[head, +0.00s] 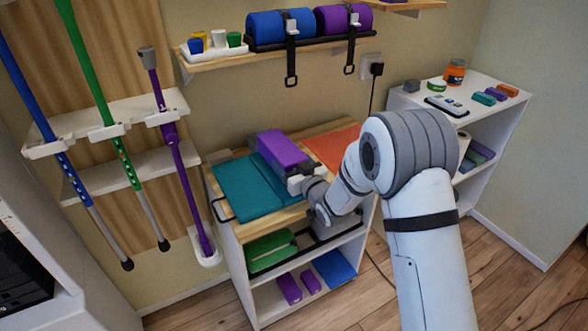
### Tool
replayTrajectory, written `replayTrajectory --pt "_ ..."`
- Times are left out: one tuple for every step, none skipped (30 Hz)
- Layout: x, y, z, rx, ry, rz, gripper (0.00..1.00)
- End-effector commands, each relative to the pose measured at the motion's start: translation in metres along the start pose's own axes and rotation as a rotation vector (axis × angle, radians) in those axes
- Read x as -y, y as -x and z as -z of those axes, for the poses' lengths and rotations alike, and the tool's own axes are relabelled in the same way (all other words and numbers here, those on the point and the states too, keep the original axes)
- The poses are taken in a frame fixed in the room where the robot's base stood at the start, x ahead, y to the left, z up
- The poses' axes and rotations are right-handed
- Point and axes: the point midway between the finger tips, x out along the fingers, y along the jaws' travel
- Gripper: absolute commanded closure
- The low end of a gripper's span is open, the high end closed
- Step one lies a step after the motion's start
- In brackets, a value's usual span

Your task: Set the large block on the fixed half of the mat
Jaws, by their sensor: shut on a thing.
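The large purple block (283,151) is at the middle of the wooden-topped cabinet, over or beside the right rear part of the teal mat (240,190). The teal mat lies flat on the left of the top, with a crease or edge across it. I cannot tell which half is fixed. My gripper (300,180) is shut on the block at its near right end. The fingers are mostly hidden by the block and my wrist. I cannot tell whether the block touches the mat or hangs just above it.
An orange mat (334,148) lies on the right of the top, partly behind my arm. Shelves below hold a green item (270,250), purple blocks (289,289) and a blue one (335,267). Poles stand at left. A wall shelf with rollers (266,27) hangs above.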

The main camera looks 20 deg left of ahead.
Motion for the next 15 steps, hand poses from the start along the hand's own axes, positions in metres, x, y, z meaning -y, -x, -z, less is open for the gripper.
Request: replayTrajectory --pt "-0.001 0.000 -0.010 0.003 -0.002 -0.001 0.54" --pt "-0.001 0.000 -0.014 0.002 -0.001 -0.001 0.54" --pt "-0.001 0.000 -0.019 0.003 -0.001 -0.001 0.54" --pt "-0.001 0.000 -0.021 0.002 0.000 -0.001 0.54" --pt "-0.001 0.000 -0.022 0.001 0.000 -0.001 0.54" --pt "-0.001 0.000 -0.022 -0.001 0.001 -0.002 0.54" --pt "-0.001 0.000 -0.022 -0.001 0.001 -0.002 0.54" --pt "-0.001 0.000 -0.021 -0.001 0.001 -0.002 0.54" --pt "-0.001 0.000 -0.021 -0.001 0.001 -0.002 0.54" --pt "-0.002 0.000 -0.021 -0.001 0.001 -0.002 0.54" --pt "-0.002 0.000 -0.022 -0.001 0.001 -0.002 0.54" --pt "-0.002 0.000 -0.022 -0.001 0.001 -0.002 0.54" --pt "-0.002 0.001 -0.023 -0.001 0.001 -0.002 0.54" --pt "-0.002 0.001 -0.024 -0.001 0.001 -0.002 0.54" --pt "-0.002 0.001 -0.025 -0.001 0.001 -0.002 0.54"
